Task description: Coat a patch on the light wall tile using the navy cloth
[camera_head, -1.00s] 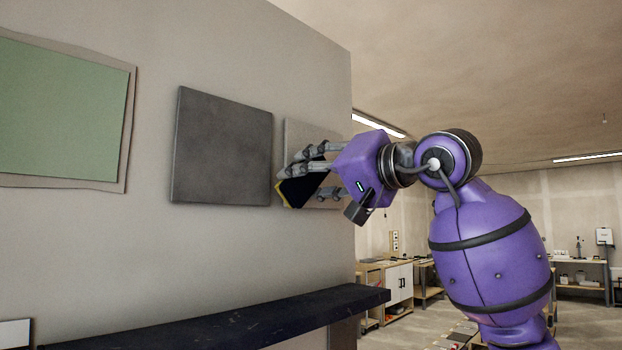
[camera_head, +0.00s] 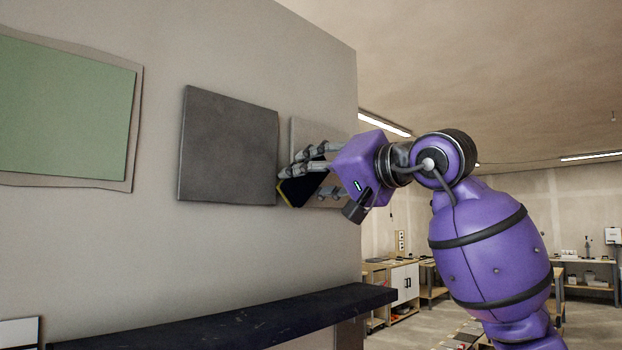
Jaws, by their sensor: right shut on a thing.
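The light wall tile (camera_head: 305,133) is on the wall at the right, mostly hidden behind my right gripper. My right gripper (camera_head: 292,177) is in front of this tile and is shut on the navy cloth (camera_head: 300,190). The cloth is dark with a yellowish edge, and it shows between the fingers by the tile's left side. I cannot tell whether the cloth touches the tile. My left gripper is not in view.
A dark grey tile (camera_head: 228,148) is just left of the light one. A green panel (camera_head: 62,112) hangs further left. A dark shelf (camera_head: 230,322) juts out below the tiles. Workbenches (camera_head: 395,282) stand far back on the right.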

